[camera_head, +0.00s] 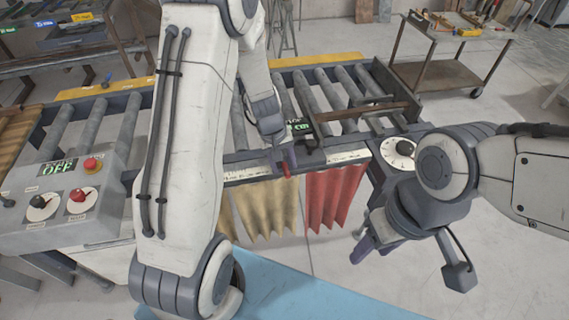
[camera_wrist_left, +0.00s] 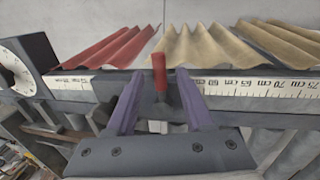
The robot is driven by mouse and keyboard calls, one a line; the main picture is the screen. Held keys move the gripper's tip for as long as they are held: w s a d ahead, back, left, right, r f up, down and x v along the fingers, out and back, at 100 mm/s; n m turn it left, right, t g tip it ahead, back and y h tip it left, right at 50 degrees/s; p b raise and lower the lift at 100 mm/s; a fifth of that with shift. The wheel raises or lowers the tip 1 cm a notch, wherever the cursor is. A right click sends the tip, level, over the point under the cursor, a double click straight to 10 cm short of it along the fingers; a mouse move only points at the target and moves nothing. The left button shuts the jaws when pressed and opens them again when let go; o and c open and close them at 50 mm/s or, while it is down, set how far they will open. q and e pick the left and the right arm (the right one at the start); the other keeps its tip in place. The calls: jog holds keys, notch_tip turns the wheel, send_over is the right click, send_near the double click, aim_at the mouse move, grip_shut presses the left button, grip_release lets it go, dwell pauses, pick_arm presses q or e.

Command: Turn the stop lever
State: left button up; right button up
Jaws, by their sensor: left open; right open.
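The stop lever is a short red handle (camera_wrist_left: 159,70) on a dark stop block at the ruler rail. In the head view the red handle (camera_head: 286,170) shows at the front edge of the roller table, partly hidden by the gripper. My left gripper (camera_head: 284,156) is at the lever. In the left wrist view its purple fingers (camera_wrist_left: 159,86) are open, one on each side of the red handle. I cannot tell whether either finger touches it. My right gripper (camera_head: 372,243) is open and empty, low in front of the table's right end.
A ruler rail (camera_wrist_left: 240,86) runs along the table front, with a tan corrugated sheet (camera_head: 265,208) and a red one (camera_head: 335,195) hanging below. A dial (camera_head: 404,148) is at the right end. A control panel (camera_head: 60,200) stands at left, its display reading OFF. A tool cart (camera_head: 450,50) stands behind.

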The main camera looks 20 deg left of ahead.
pick_arm(q)
jog(key=shift+f, duration=0.3)
grip_shut()
dwell(1.3)
